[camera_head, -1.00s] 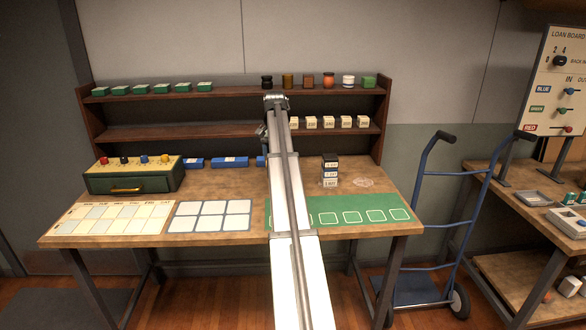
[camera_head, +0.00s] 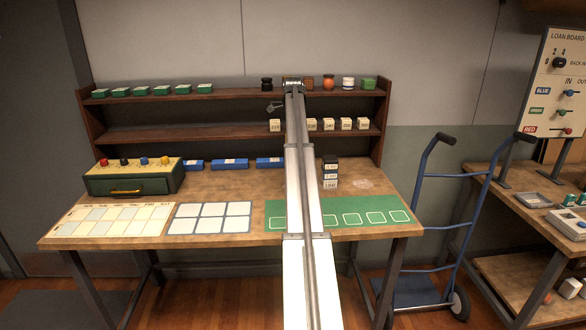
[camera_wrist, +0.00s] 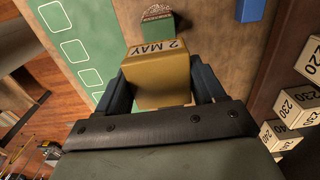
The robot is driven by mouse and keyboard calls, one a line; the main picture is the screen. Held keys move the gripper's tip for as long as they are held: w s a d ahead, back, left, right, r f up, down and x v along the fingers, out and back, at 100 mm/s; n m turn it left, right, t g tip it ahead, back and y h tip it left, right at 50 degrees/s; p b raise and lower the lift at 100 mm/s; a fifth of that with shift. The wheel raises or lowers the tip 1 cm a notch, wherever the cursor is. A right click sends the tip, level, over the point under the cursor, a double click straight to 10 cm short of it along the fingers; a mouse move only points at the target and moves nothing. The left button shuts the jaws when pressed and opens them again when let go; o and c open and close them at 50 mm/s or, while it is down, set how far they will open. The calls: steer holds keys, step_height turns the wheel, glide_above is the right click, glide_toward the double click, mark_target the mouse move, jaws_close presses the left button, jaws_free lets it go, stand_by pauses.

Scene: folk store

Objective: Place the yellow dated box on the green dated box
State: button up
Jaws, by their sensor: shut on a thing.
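My gripper (camera_wrist: 162,84) is shut on the yellow dated box (camera_wrist: 158,74), which reads "2 MAY" on the face towards the top of the wrist view. The box sits between the two dark blue-grey fingers. A green box (camera_wrist: 160,29) lies beyond it near the top of the wrist view, apart from it, with a pale round patterned patch at its far end. The yellow box partly covers the view of this green box. In the head view my arm hides the held box, and I cannot make out the green box there.
Small labelled boxes (camera_head: 330,174) are stacked right of my arm, by a clear round item (camera_head: 363,184). A green mat (camera_head: 345,203) lies in front. Blue boxes (camera_head: 231,164) stand left.

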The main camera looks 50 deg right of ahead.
steer(key=shift+f, duration=4.95)
steer(key=shift+f, duration=0.1)
steer(key=o, duration=1.1)
step_height(320, 180, up, 12)
steer(key=shift+r, duration=0.15)
steer(key=shift+w+a, duration=0.1)
